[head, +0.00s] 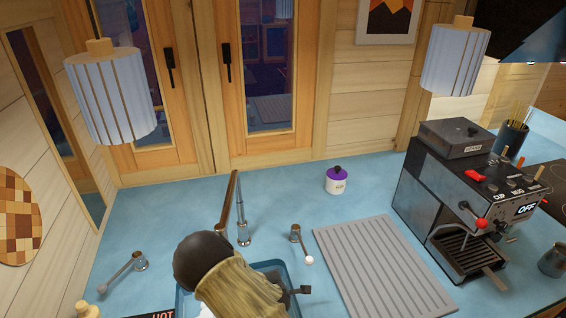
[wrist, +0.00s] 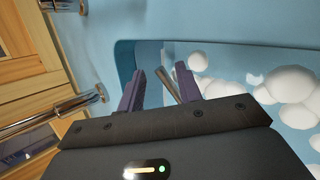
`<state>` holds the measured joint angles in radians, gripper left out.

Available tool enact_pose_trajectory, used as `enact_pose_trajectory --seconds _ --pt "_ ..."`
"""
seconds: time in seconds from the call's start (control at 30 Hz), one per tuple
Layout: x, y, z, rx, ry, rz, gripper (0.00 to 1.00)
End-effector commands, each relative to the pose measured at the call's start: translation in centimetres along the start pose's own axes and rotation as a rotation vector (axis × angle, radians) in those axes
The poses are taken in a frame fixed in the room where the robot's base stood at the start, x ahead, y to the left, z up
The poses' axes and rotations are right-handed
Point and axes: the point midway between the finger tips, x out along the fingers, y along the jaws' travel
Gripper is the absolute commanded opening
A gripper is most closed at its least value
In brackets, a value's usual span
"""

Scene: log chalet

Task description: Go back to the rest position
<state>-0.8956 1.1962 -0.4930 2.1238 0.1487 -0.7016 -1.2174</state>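My gripper (wrist: 160,80) shows in the wrist view with its two purple-grey fingers apart. It is over the blue sink (wrist: 125,50), which holds white foam bubbles (wrist: 290,85). A thin grey-brown stick (wrist: 172,86) shows between the fingers, seemingly beyond them in the sink; I see no finger closed on it. In the head view my arm covers much of the sink (head: 182,302) at the bottom, and I cannot make out the fingers there.
A bronze and chrome faucet (head: 230,205) rises behind the sink, with handles (head: 138,262) and (head: 296,234) on either side. A grey ribbed mat (head: 370,262), a coffee machine (head: 455,200) and a purple-lidded jar (head: 337,182) stand right. Lamps (head: 110,95) and (head: 455,60) hang above.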

Motion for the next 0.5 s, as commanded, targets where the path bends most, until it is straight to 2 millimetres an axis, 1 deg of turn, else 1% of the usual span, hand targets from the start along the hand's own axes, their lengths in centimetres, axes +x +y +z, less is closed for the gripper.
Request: enact_pose_trajectory --seconds 0.03,0.1,0.27,0.37,0.5 --pt "-1.0 0.7 1.0 0.09 -0.009 -0.029 0.35" --pt "-2.1 1.1 2.1 0.201 -0.019 -0.072 0.35" --pt "-4.8 2.0 4.2 0.437 -0.04 -0.158 0.35" --pt "-6.8 2.5 5.5 0.585 -0.052 -0.212 0.35" --pt "-10.1 3.3 7.5 0.804 -0.071 -0.287 0.35"
